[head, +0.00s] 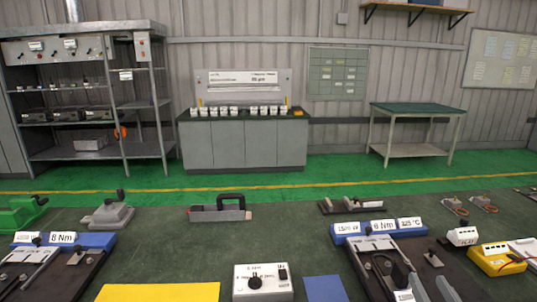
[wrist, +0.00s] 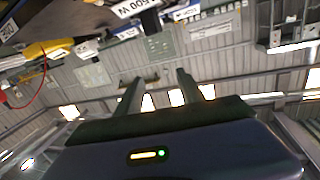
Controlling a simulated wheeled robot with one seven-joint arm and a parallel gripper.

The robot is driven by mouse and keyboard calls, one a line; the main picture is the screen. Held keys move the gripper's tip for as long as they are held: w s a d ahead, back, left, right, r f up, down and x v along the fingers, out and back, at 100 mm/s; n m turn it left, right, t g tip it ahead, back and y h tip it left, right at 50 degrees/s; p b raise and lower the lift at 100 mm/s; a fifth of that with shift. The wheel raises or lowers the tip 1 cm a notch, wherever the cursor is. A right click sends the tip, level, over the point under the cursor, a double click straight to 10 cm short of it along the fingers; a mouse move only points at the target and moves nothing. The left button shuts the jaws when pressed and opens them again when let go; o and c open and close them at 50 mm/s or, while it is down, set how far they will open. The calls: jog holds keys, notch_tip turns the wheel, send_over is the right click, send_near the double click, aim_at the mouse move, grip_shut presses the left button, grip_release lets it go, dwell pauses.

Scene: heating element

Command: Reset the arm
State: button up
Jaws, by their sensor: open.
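My gripper (wrist: 160,76) shows in the wrist view with its two fingers apart and nothing between them. Behind the fingers are the grey wall and bright lights, so the gripper appears clear of the bench. The wrist picture is tilted and looks upside down, with the bench things along its top edge. My arm and gripper are not seen in the head view.
The dark bench holds blue fixtures labelled 8 Nm (head: 62,239) and 6 Nm (head: 378,228), a white dial box (head: 262,282), a yellow meter (head: 497,259) and a grey tray with a black handle (head: 220,212). Shelves (head: 88,100) and a green-topped table (head: 417,108) stand beyond.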

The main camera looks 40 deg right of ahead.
jog(key=s+a+f+n+t+y, duration=0.1)
jog(key=a+f+n+t+y, duration=0.1)
jog(key=a, duration=0.8)
jog(key=s+a+f+n+t+y, duration=0.1)
jog(key=a+n+y, duration=0.1)
jog(key=a, duration=0.8)
jog(key=s+a+f+n+y, duration=0.2)
jog(key=s+a+n+y, duration=0.1)
jog(key=s+a+y, duration=0.1)
jog(key=s+a+f+n+y, duration=0.2)
jog(key=s+a+y, duration=0.2)
jog(key=a, duration=0.5)
jog(key=shift+s+a+n+g, duration=0.3)
jog(key=shift+s+n, duration=0.1)
jog(key=shift+s, duration=0.45)
